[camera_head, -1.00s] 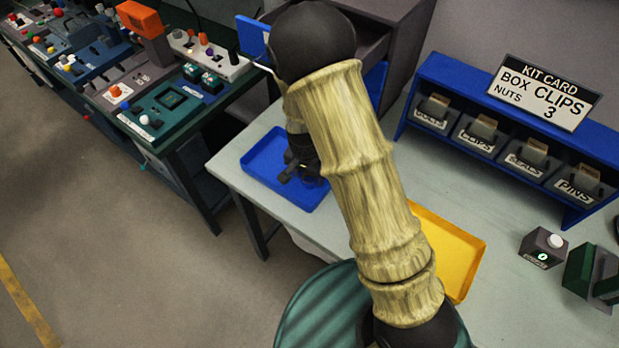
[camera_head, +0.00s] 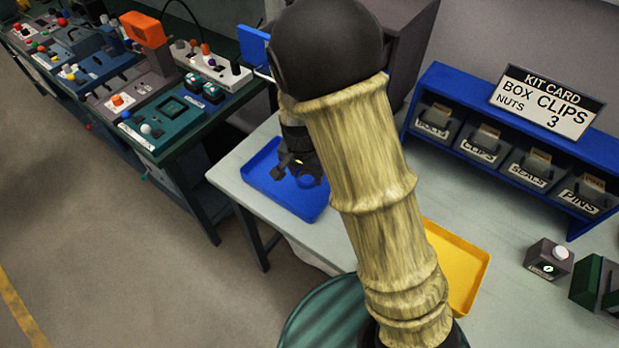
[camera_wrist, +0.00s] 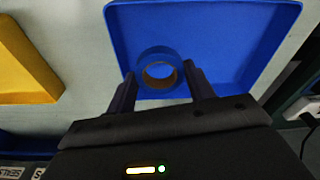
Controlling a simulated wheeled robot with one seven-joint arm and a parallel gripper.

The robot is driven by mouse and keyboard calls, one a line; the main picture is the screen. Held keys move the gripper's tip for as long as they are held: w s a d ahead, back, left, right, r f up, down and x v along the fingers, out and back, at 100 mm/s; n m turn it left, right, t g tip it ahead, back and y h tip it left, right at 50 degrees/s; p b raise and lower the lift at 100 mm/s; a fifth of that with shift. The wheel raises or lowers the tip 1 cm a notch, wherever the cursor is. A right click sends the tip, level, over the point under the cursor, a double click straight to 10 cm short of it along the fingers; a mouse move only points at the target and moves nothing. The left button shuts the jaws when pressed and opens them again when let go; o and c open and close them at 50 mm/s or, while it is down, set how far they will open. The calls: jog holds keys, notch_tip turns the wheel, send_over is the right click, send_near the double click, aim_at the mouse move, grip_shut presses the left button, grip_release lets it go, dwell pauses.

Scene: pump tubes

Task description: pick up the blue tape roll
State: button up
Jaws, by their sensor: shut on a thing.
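The blue tape roll (camera_wrist: 158,56) is a blue ring with a tan inner core. In the wrist view it sits between my gripper's two fingers (camera_wrist: 160,84), and the fingers are shut on it. The blue tray (camera_wrist: 265,20) lies behind the roll in the wrist view. The exact height of the roll above the tray is hard to tell.
A yellow tray (camera_head: 470,262) lies to the right, partly behind my arm. A blue rack (camera_head: 440,80) with labelled bins and a kit card (camera_head: 547,102) stands at the back.

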jog(key=s+a+b, duration=0.1)
jog(key=s+a, duration=1)
jog(key=s, duration=0.3)
jog(key=shift+s+a, duration=0.2)
jog(key=shift+s, duration=0.05)
jog(key=shift+w+f, duration=0.15)
